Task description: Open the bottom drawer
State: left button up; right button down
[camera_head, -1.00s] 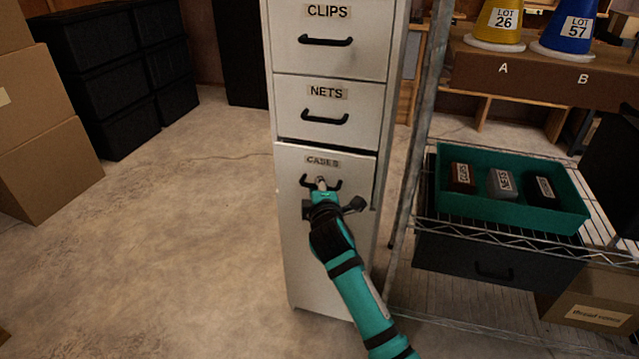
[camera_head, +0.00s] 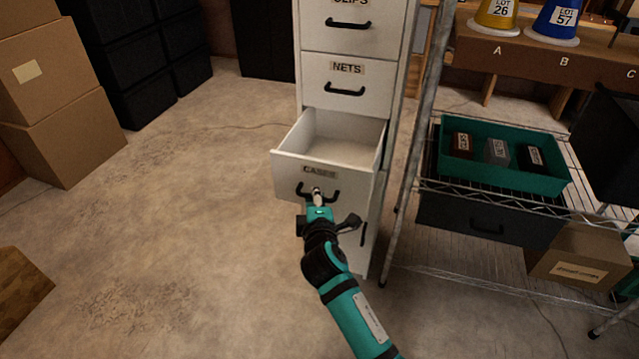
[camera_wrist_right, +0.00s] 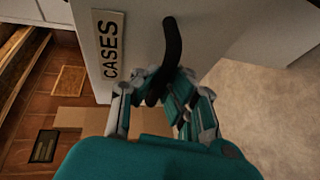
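The CASES drawer (camera_head: 292,168) of the pale filing cabinet stands open, and its visible inside is empty. My right gripper (camera_head: 317,196) is at this drawer's black handle (camera_head: 333,197), with its fingers closed around the bar. The right wrist view shows the handle (camera_wrist_right: 172,50) running between the fingers (camera_wrist_right: 160,88), beside the CASES label (camera_wrist_right: 109,45). The NETS drawer (camera_head: 375,78) and the CLIPS drawer (camera_head: 385,25) above are shut. Below the open drawer, my arm hides much of the cabinet front; a dark upright piece (camera_head: 363,234) shows there. My left gripper is out of view.
A wire shelf (camera_head: 590,190) with a teal tray (camera_head: 455,182) stands close on the cabinet's right. Cardboard boxes (camera_head: 75,140) and black bins (camera_head: 140,100) stand at left. A brown wooden block (camera_head: 20,290) is at lower left. The concrete floor (camera_head: 190,220) left of the cabinet is clear.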

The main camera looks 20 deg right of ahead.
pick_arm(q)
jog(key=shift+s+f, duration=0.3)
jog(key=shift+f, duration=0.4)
pick_arm(e)
jog(key=shift+s+a, duration=0.5)
jog(key=shift+s, duration=0.25)
jog(key=c, duration=1.4)
grip_release()
jog(key=v, duration=1.2)
jog(key=shift+r, duration=0.1)
